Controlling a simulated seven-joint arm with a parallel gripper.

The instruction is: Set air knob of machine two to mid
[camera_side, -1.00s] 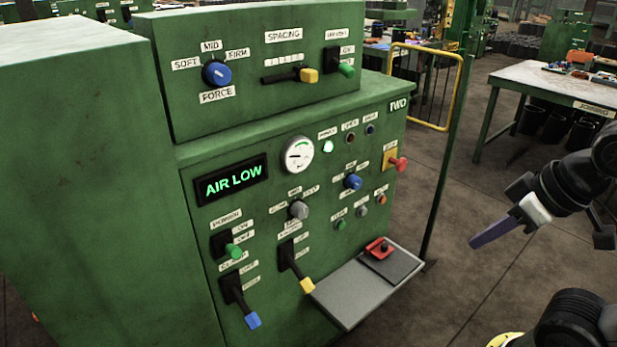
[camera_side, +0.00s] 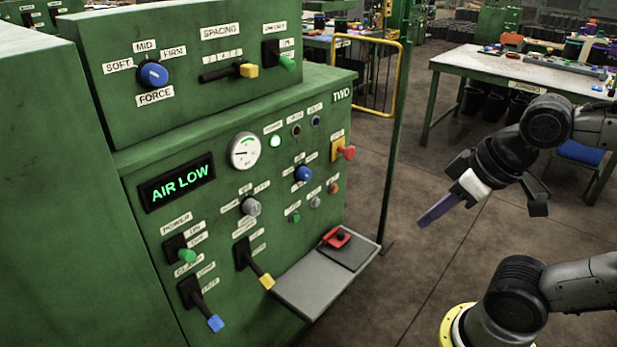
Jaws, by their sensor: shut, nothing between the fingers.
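The green machine (camera_side: 225,120), marked TWO, stands at the left. Its lit display (camera_side: 177,184) reads AIR LOW. On its front panel are a grey knob (camera_side: 251,206) and a blue knob (camera_side: 304,174), each with small labels around it. The labels are too small to tell which knob is for air or where each points. Another blue knob (camera_side: 153,75), on the upper box, is labelled FORCE with SOFT, MID and FIRM. My gripper (camera_side: 421,221), with purple fingers, is shut and empty. It is in the air right of the machine, apart from the panel.
A grey shelf (camera_side: 310,280) with a red-topped piece juts from the machine's lower front. Levers with green (camera_side: 187,256), blue (camera_side: 215,323) and yellow (camera_side: 267,282) ends stick out. A red knob (camera_side: 347,153) is at the right edge. A yellow rail stands behind.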

